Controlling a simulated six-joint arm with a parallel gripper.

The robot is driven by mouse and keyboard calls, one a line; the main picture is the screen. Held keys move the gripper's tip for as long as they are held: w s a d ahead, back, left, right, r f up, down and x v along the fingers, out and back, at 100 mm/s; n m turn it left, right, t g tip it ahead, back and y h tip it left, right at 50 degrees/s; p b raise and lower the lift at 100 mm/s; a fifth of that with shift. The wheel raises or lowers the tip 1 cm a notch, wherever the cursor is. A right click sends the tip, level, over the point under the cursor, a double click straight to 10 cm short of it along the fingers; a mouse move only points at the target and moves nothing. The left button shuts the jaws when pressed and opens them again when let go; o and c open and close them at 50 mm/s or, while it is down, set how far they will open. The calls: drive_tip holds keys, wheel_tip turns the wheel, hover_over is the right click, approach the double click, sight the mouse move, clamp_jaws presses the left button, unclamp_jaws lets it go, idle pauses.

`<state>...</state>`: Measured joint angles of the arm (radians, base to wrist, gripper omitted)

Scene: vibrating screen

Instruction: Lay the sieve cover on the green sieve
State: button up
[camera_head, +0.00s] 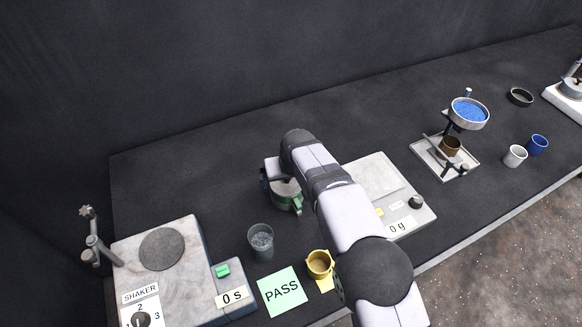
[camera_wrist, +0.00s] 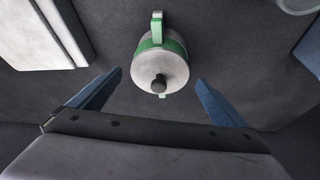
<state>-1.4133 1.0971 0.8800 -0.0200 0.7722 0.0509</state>
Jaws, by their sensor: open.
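The green sieve (camera_wrist: 176,45) stands upright on the dark bench, with a green handle at the top of the wrist view. The sieve cover (camera_wrist: 172,68), a grey disc with a black knob, lies over its top; green shows around its far edge. I cannot tell whether it sits fully flush. In the head view the green sieve (camera_head: 290,206) is partly hidden behind my arm, with the grey cover on top. My gripper (camera_wrist: 157,80) is open and empty, its blue fingers spread apart to either side of the cover and its knob, apparently not touching them.
The shaker (camera_head: 190,290) is at left. A scale (camera_head: 418,218) stands right of my arm. A stand holds a blue-filled bowl (camera_head: 484,122) farther right. Bench behind is clear.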

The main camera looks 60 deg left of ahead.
drive_tip(key=shift+d+r+b, duration=0.15)
drive_tip(key=shift+r+b, duration=0.25)
drive_tip(key=shift+r, duration=0.05)
drive_tip(key=b+v, duration=0.3)
drive_tip(key=v, duration=0.8)
drive_tip(key=shift+r, duration=0.1)
drive_tip(key=w+d+f+m+t+h, duration=0.1)
drive_tip(key=w+d+m, duration=0.2)
drive_tip(key=w+d, duration=0.85)
drive_tip(key=w+d+f+m+h, duration=0.1)
drive_tip(key=w+d+m+h, duration=0.15)
drive_tip(key=w+d, duration=0.95)
drive_tip(key=s+d+f+m, duration=0.1)
drive_tip(key=d+f+m, duration=0.15)
drive_tip(key=d, duration=1.05)
drive_tip(key=s+d+f+m, duration=0.1)
drive_tip(key=d+m, duration=0.3)
drive_tip(key=d, duration=0.9)
drive_tip(key=s+d+f+m+g+h, duration=0.1)
drive_tip(key=s+d+f+m, duration=0.2)
drive_tip(key=s+d, duration=0.6)
drive_tip(key=d, duration=0.3)
drive_tip(key=shift+s+f+m+g, duration=0.35)
drive_tip(key=shift+f+m+g, duration=0.05)
